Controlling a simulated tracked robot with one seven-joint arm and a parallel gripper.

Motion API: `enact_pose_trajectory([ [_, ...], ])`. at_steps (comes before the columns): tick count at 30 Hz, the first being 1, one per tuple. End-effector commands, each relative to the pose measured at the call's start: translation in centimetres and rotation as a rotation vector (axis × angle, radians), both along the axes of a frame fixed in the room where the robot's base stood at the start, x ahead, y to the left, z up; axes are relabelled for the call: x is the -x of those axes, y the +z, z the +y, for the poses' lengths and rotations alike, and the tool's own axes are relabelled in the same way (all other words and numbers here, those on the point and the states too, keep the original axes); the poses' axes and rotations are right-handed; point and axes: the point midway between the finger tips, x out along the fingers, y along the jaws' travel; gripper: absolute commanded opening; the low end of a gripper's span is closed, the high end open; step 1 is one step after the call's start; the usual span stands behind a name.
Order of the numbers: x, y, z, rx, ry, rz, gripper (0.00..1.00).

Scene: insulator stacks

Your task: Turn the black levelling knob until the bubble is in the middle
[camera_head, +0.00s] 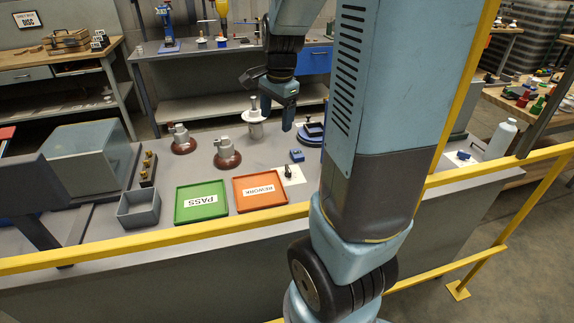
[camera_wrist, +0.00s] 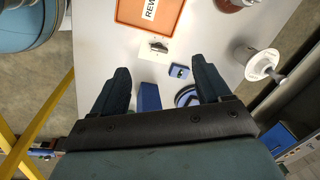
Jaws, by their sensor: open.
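My gripper (camera_head: 277,110) is open and empty, raised above the bench; its two dark fingers also show in the wrist view (camera_wrist: 162,68). A blue stand with a dark top (camera_head: 311,131) is on the bench, partly hidden by my arm; a rounded blue piece (camera_wrist: 187,96) shows in the wrist view beside the right finger. A small blue block with a dark top (camera_head: 297,155) sits in front of the stand and shows between the fingertips in the wrist view (camera_wrist: 180,71). I cannot make out the black levelling knob or the bubble.
An orange REWORK tray (camera_head: 260,190) and green PASS tray (camera_head: 201,202) lie side by side. A white card (camera_head: 292,175) carries a small dark piece. Brown insulators (camera_head: 182,140) and a white one (camera_head: 254,120) stand on the bench. A yellow rail (camera_head: 150,241) runs along the front.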

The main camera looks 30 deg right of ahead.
Motion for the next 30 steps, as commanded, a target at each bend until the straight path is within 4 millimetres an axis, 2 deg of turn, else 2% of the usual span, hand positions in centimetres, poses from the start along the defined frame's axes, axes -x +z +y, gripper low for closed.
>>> enact_pose_trajectory([
  [6, -2.0, -3.8, -2.8, -0.016, -0.245, 0.073, 0.77],
  [13, -3.1, -6.9, -5.0, -0.016, -0.440, 0.126, 0.77],
  [23, -3.4, -8.8, -5.8, -0.013, -0.506, 0.142, 0.77],
  [30, -3.3, -12.6, -5.8, -0.013, -0.506, 0.144, 0.77],
])
